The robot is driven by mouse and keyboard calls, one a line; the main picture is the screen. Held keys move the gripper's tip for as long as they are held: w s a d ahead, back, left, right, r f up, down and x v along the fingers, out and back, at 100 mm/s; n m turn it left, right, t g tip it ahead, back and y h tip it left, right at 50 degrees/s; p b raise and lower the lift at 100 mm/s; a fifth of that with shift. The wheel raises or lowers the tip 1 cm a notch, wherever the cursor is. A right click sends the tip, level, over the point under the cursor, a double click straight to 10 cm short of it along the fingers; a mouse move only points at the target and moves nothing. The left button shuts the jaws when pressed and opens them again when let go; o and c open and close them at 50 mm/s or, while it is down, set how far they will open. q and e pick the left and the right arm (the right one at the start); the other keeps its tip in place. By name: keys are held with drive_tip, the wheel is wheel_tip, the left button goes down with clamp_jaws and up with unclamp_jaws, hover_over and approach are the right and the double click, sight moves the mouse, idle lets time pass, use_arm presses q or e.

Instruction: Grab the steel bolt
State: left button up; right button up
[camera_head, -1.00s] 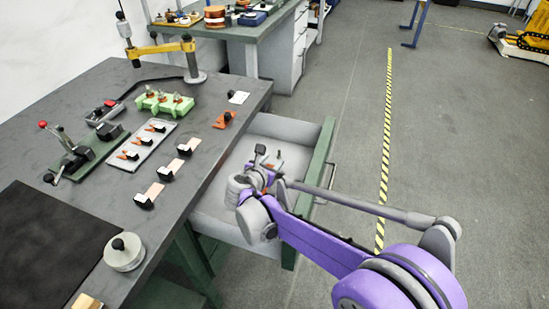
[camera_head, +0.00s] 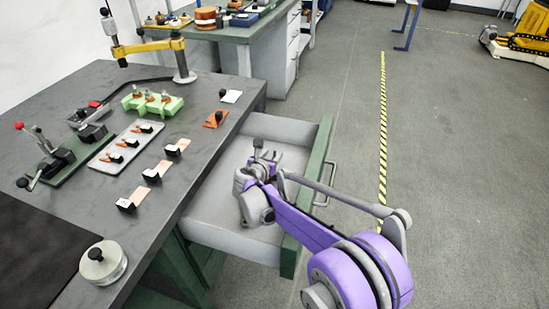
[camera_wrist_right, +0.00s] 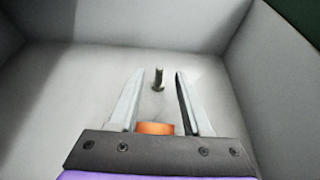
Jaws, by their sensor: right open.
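The steel bolt (camera_wrist_right: 158,78) stands upright on the drawer floor in the right wrist view, with its wider end down. My right gripper (camera_wrist_right: 155,75) is open, and the bolt shows between its two fingertips, a little beyond them. I cannot tell the exact gap. In the head view my right gripper (camera_head: 264,155) is inside the open drawer (camera_head: 226,238), and it hides the bolt there. My left gripper is not in view.
The drawer's walls and green front (camera_head: 308,200) surround my right gripper. The workbench (camera_head: 185,200) to the left holds a green block (camera_head: 153,103), a white tray with clips (camera_head: 105,158), copper pieces and a round weight (camera_head: 103,263). Open floor lies to the right.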

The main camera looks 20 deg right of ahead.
drive_tip(key=shift+w+d+f, duration=0.3)
drive_tip(key=shift+w+d, duration=0.05)
drive_tip(key=shift+w, duration=0.2)
clamp_jaws()
drive_tip(key=shift+r, duration=0.1)
